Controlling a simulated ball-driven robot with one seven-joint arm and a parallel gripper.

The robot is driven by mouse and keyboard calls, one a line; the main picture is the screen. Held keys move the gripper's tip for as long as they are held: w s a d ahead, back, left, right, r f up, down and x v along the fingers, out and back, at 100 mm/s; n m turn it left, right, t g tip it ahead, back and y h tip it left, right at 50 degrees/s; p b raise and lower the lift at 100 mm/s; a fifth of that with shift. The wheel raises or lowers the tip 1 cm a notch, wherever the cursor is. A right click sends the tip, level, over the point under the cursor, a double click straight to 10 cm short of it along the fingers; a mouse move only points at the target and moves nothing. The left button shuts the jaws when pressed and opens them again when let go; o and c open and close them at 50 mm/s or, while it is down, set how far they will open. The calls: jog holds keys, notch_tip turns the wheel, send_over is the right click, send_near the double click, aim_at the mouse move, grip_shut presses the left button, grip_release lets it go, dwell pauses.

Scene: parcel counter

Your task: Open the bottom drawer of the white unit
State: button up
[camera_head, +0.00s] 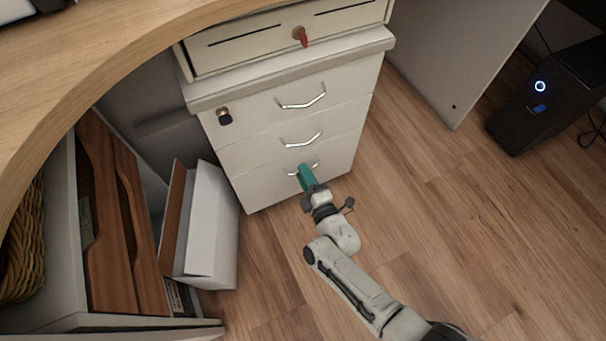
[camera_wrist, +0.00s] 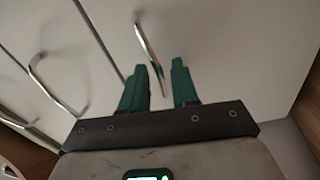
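The white unit (camera_head: 283,128) stands under the wooden counter with several drawers. Its bottom drawer (camera_head: 258,190) looks shut, flush with the drawers above. The silver bottom handle (camera_head: 291,173) is partly covered by my gripper (camera_head: 303,176) in the head view. In the wrist view my gripper (camera_wrist: 160,72) has its two green fingers spread apart. The bottom handle (camera_wrist: 147,42) runs down between the fingertips, with a gap to either finger. I cannot tell whether either finger touches it.
A middle handle (camera_wrist: 45,80) and a top handle (camera_head: 302,99) sit above. A white box file (camera_head: 211,225) stands left of the unit. A black computer (camera_head: 550,95) stands at the right. The wooden floor (camera_head: 440,220) before the unit is clear on the right.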

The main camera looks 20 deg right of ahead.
jog(key=shift+w, duration=0.65)
jog(key=shift+c, duration=0.3)
grip_shut()
